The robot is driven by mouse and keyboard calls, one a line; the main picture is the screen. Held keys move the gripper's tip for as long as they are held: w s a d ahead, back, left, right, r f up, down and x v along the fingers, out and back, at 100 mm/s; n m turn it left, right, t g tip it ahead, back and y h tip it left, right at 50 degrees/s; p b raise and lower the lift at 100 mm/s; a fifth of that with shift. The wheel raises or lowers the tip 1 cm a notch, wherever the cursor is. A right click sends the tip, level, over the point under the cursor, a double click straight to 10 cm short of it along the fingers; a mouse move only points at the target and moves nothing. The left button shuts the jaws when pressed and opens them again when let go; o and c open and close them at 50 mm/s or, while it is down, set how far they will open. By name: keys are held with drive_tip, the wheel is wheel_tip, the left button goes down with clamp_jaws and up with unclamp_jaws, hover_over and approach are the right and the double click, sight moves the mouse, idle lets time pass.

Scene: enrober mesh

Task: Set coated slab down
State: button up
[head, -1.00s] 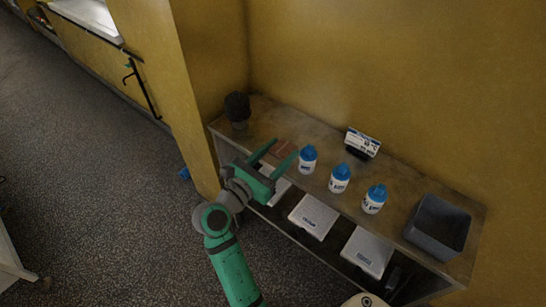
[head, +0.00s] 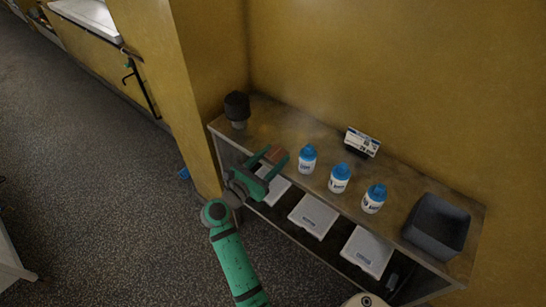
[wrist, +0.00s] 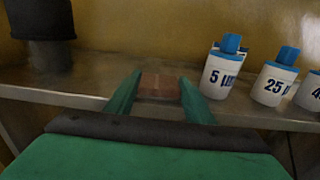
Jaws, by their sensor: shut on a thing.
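The coated slab (wrist: 159,86) is a small flat brown block held between the two green fingers of my gripper (wrist: 160,78). In the head view the slab (head: 277,154) shows at the fingertips, over the front left part of the brown bench (head: 300,130). My gripper (head: 273,160) is shut on it and reaches in from the front edge. I cannot tell whether the slab's underside touches the bench top.
Several blue-capped white bottles stand right of the gripper, the nearest (head: 307,160) marked 5 µm. A dark-topped object (head: 237,109) stands at the back left. A display (head: 362,143) and grey bin (head: 436,227) are farther right. White boxes (head: 313,216) sit below.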

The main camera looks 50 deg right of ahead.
drive_tip(key=shift+f, duration=0.15)
drive_tip(key=o, duration=1.1)
drive_tip(key=shift+a, duration=0.2)
drive_tip(key=a, duration=0.7)
drive_tip(key=s+a, duration=0.1)
drive_tip(key=a, duration=0.3)
drive_tip(key=shift+a, duration=0.3)
